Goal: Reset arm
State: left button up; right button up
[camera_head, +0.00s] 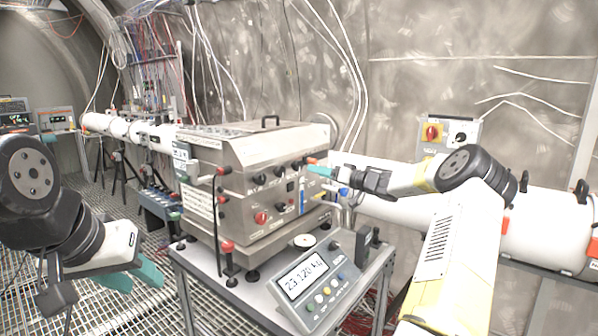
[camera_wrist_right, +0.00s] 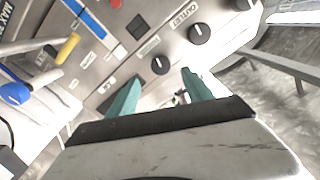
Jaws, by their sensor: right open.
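My right arm reaches in from the right in the head view. Its gripper (camera_head: 318,167) is close to the front panel of a steel instrument box (camera_head: 205,152). In the right wrist view the two teal fingers of this gripper (camera_wrist_right: 160,84) stand apart with nothing held between them, facing the panel with its black knobs (camera_wrist_right: 160,65). I cannot tell whether the fingertips touch the panel. My left gripper (camera_head: 136,277) hangs low at the left over the grated floor, its teal fingers apart and empty.
A scale (camera_head: 314,286) with a lit display stands on the metal table (camera_head: 213,294) before the box. A white pipe (camera_head: 540,228) runs behind my right arm. A control box (camera_head: 447,135) with a yellow-and-red switch is above it.

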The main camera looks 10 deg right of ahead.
jog(key=shift+s, duration=0.1)
jog(key=s+a+r+n+g+h, duration=0.25)
jog(key=s+a+g, duration=0.55)
jog(key=s+a, duration=1.15)
jog(key=s+d+m+h, duration=0.1)
jog(key=s+m+h, duration=0.1)
jog(key=s, duration=1.2)
jog(key=s+d+f+m+h, duration=0.1)
jog(key=s+h, duration=0.3)
jog(key=s, duration=1)
jog(key=shift+s+d+f+m, duration=0.3)
jog(key=shift+d+m, duration=0.15)
jog(key=shift+m, duration=0.1)
